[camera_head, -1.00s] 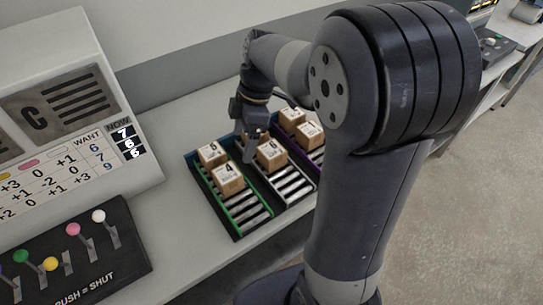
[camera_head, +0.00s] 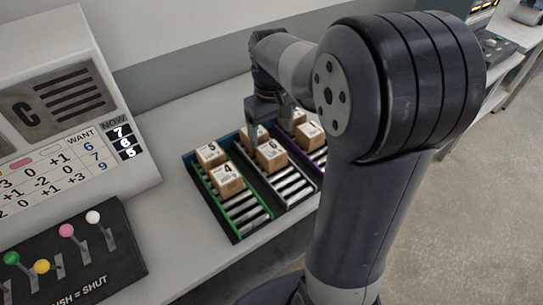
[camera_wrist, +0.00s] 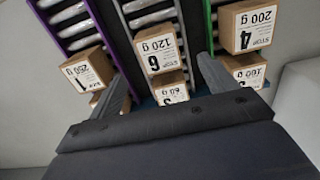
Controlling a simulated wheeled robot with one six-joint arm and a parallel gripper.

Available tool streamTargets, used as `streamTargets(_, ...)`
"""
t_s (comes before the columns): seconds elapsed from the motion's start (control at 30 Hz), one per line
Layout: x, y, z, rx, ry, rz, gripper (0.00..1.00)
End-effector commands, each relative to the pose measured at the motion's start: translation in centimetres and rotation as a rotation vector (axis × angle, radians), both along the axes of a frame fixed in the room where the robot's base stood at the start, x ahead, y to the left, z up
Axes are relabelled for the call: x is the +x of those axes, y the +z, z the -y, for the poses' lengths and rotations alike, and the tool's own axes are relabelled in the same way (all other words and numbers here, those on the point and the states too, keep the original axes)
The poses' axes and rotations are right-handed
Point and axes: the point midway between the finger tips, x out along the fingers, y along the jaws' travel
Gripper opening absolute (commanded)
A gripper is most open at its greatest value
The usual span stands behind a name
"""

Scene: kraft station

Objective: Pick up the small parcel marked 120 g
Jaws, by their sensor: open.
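The small parcel marked 120 g is a brown box with a white label reading 6; it shows in the wrist view (camera_wrist: 160,50) and in the head view (camera_head: 270,157). It sits at the front of the parcels in the middle, white-edged roller lane (camera_head: 290,184). A 60 g parcel (camera_wrist: 172,93) is just behind it, partly hidden by my wrist. My gripper (camera_head: 266,132) is open and empty, above the back of the middle lane. In the wrist view its two fingers (camera_wrist: 163,82) are on either side of this lane, with the 120 g parcel lying ahead, between their lines.
The green-edged left lane holds a 200 g parcel (camera_wrist: 250,28) and a 160 g parcel (camera_wrist: 245,70). The purple-edged right lane holds a 250 g parcel (camera_wrist: 87,72) and another behind. A console (camera_head: 55,110) and a lever box (camera_head: 70,255) stand at left.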

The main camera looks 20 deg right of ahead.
Motion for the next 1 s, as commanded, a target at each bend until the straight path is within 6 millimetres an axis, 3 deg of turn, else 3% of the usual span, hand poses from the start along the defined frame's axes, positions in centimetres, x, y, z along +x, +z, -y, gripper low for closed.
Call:
streamTargets(0.1, 0.0, -1.9, 0.0, 0.001, 0.001, -0.003, 0.80)
streamTargets(0.33, 0.0, -3.6, 0.0, 0.001, 0.002, -0.002, 0.80)
streamTargets(0.6, -0.1, -7.5, 0.1, 0.001, 0.002, -0.002, 0.80)
streamTargets(0.9, 0.0, -8.1, 0.1, 0.001, 0.002, 0.001, 0.80)
streamTargets(1.0, 0.0, -8.1, 0.1, 0.001, 0.002, 0.001, 0.73)
